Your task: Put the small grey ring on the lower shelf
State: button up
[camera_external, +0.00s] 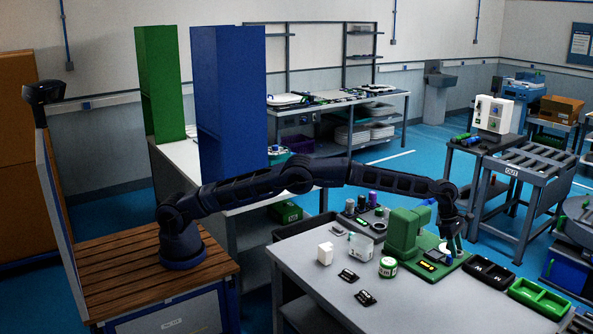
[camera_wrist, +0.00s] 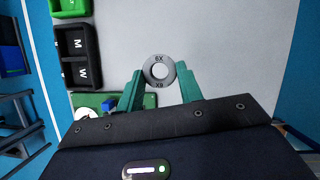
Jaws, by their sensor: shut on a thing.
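The small grey ring (camera_wrist: 160,85), marked "6X", sits between the teal fingertips of my gripper (camera_wrist: 159,72) in the wrist view. The fingers are shut on it, one on each side. In the external view my gripper (camera_external: 453,232) points down over the right part of the grey table, beside the green press (camera_external: 403,236); the ring is too small to make out there. A shelf (camera_external: 303,314) shows below this table at its left front. The back workbench also has a lower shelf (camera_external: 342,138) with stacked items. I cannot tell which is the task's lower shelf.
A black tray (camera_external: 488,271) and a green tray (camera_external: 541,298) lie to the right of the press. A white block (camera_external: 325,253), a green-and-white roll (camera_external: 388,267) and black labels (camera_external: 365,297) lie to its left. The table's front middle is clear.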

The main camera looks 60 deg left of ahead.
aim_at(448, 300)
notch_tip(448, 300, down, 20)
jog(key=shift+f, duration=0.1)
dwell(0.5)
jog(key=shift+f, duration=0.15)
jog(key=o, duration=1)
jog(key=shift+c, duration=0.2)
